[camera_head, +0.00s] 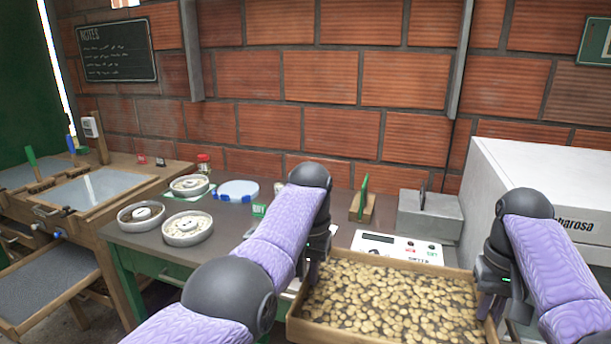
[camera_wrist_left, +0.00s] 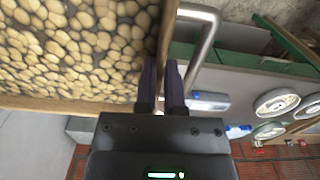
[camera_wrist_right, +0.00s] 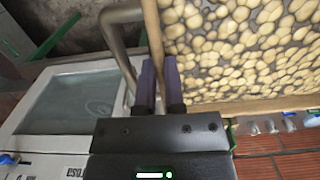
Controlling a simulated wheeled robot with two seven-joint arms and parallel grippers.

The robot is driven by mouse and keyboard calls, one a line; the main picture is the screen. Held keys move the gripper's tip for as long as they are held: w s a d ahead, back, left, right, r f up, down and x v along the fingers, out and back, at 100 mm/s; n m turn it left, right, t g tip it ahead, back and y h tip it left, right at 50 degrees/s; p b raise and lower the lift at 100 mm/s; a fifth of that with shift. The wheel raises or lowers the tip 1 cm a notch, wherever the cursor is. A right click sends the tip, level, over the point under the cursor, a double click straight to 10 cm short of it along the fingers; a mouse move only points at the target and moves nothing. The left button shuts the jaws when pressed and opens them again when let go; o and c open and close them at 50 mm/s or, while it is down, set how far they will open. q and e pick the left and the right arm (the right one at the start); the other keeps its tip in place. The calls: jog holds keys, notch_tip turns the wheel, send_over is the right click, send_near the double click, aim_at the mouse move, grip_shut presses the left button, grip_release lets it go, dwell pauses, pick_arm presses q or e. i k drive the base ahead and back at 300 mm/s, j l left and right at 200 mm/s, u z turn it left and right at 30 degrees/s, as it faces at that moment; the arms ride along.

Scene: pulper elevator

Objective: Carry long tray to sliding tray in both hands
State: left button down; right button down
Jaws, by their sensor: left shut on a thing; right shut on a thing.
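The long tray (camera_head: 455,269) is a wooden frame full of pale beans, held in front of me at lower right in the head view. My left gripper (camera_head: 313,272) is shut on its left side; in the left wrist view its fingers (camera_wrist_left: 161,85) meet at the tray's wooden wall, beside a bent metal handle (camera_wrist_left: 205,45). My right gripper (camera_head: 489,300) is shut on the right side, and its fingers (camera_wrist_right: 159,85) show beside a similar handle (camera_wrist_right: 120,40). The tray looks about level. A grey-bottomed tray (camera_head: 50,285), possibly the sliding tray, juts from the wooden bench at lower left.
A grey table holds round pans (camera_head: 188,228), a blue-clipped lid (camera_head: 237,190) and a white scale (camera_head: 400,246) beyond the tray. A white machine (camera_head: 540,175) stands at right. The wooden bench (camera_head: 85,215) with basins is at left. A brick wall closes the back.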

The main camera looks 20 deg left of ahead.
aim_at(25, 291)
jog(key=j, duration=5.65)
jog(key=i+j, duration=0.1)
jog(key=j, duration=0.4)
jog(key=i+j, duration=0.1)
jog(key=j, duration=0.4)
